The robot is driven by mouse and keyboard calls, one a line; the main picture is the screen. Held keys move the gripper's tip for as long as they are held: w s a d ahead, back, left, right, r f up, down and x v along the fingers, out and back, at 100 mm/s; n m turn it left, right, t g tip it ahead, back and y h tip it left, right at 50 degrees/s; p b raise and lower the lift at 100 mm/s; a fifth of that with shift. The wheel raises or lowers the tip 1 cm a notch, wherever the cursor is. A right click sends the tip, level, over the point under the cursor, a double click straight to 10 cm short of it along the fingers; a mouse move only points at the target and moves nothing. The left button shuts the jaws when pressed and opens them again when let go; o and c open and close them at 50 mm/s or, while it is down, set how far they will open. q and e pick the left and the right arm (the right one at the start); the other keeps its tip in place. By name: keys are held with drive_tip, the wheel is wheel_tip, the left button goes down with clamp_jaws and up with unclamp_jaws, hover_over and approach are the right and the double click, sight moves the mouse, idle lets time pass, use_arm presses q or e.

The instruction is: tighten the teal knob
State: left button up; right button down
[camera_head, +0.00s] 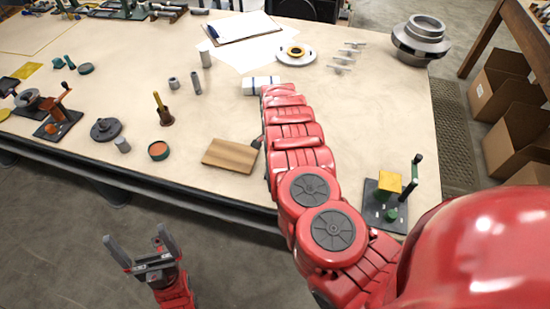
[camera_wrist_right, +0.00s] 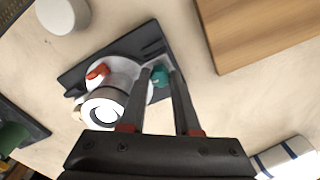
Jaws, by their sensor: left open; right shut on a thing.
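The teal knob (camera_wrist_right: 160,77) shows in the right wrist view, between the fingertips of my right gripper (camera_wrist_right: 162,74), which is shut on it. The knob sits on a casing with a pale round body and a silver cylinder (camera_wrist_right: 104,108), on a dark base plate (camera_wrist_right: 82,78). A red-orange knob (camera_wrist_right: 97,71) sits on the casing's other side. In the head view my right arm hides nearly all of this casing. My left gripper (camera_head: 140,246) is open and empty, in front of the table's front edge, away from the casing.
A wooden board (camera_head: 231,155) lies just left of my right arm, and a white striped block (camera_head: 262,85) lies beyond. A fixture with a yellow block (camera_head: 389,184) stands right of the arm. Several small parts cover the table's left side.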

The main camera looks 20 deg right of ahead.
drive_tip(key=m+b, duration=0.1)
drive_tip(key=m, duration=0.2)
drive_tip(key=shift+f+m, duration=0.15)
drive_tip(key=shift+m, duration=0.25)
drive_tip(key=m+b, duration=0.1)
drive_tip(key=m, duration=0.2)
drive_tip(key=shift+m+b, duration=0.3)
drive_tip(key=shift+b, duration=0.1)
drive_tip(key=m+b, duration=0.2)
drive_tip(key=m, duration=0.3)
drive_tip(key=shift+m+b, duration=0.8)
drive_tip(key=shift+m, duration=0.6)
drive_tip(key=shift+r, duration=0.2)
drive_tip(key=c, duration=0.6)
unclamp_jaws()
